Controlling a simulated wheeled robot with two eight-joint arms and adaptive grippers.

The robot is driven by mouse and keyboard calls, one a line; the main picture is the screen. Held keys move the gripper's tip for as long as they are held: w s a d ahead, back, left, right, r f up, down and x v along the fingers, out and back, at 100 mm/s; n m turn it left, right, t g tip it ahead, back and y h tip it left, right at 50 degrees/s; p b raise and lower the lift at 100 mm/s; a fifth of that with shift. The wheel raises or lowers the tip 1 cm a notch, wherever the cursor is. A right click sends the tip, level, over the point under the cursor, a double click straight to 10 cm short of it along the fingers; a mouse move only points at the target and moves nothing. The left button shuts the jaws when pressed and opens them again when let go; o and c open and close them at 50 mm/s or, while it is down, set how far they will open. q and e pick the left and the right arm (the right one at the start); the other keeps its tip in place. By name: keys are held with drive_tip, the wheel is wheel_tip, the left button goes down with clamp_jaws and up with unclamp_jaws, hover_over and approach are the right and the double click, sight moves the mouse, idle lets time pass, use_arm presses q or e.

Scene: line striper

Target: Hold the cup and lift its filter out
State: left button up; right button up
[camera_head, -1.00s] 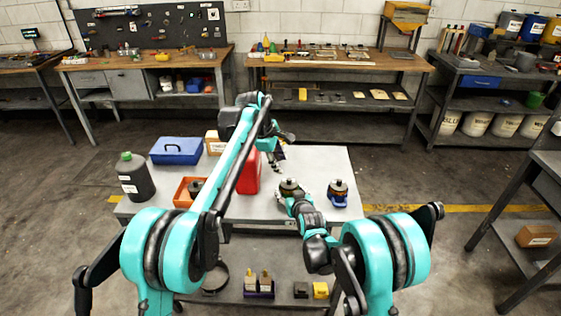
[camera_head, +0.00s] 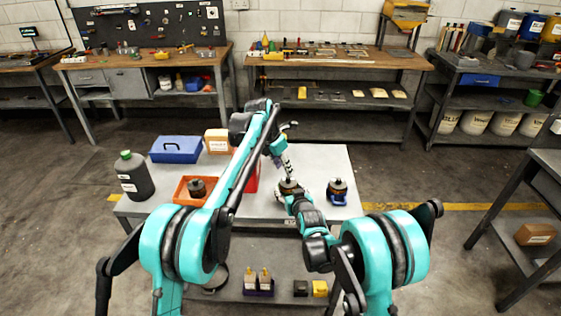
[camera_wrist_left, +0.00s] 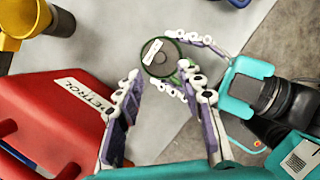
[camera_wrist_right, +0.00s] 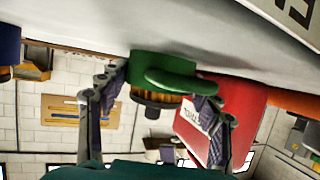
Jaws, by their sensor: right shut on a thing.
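The cup (camera_head: 289,196) stands on the grey table with a dark filter (camera_head: 289,184) in its top. In the right wrist view the cup is green (camera_wrist_right: 160,66), with a brown and dark filter part (camera_wrist_right: 158,101) showing beyond it. My right gripper (camera_head: 287,200) is shut on the cup; its fingers lie on both sides in its wrist view (camera_wrist_right: 158,88). My left gripper (camera_head: 289,174) is above the cup, pointing down. In its wrist view it is open (camera_wrist_left: 163,76), with the round filter top (camera_wrist_left: 158,52) just past the fingertips and nothing between the fingers.
A red petrol can (camera_wrist_left: 60,115) stands close beside my left gripper, mostly hidden by my arm in the head view. A similar cup in a blue holder (camera_head: 338,192) stands to the right. An orange tray (camera_head: 183,184), a blue box (camera_head: 176,150) and a dark bottle (camera_head: 134,178) are on the left.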

sight(288, 178)
use_arm(q)
drive_tip(key=shift+x, duration=3.3)
clamp_jaws()
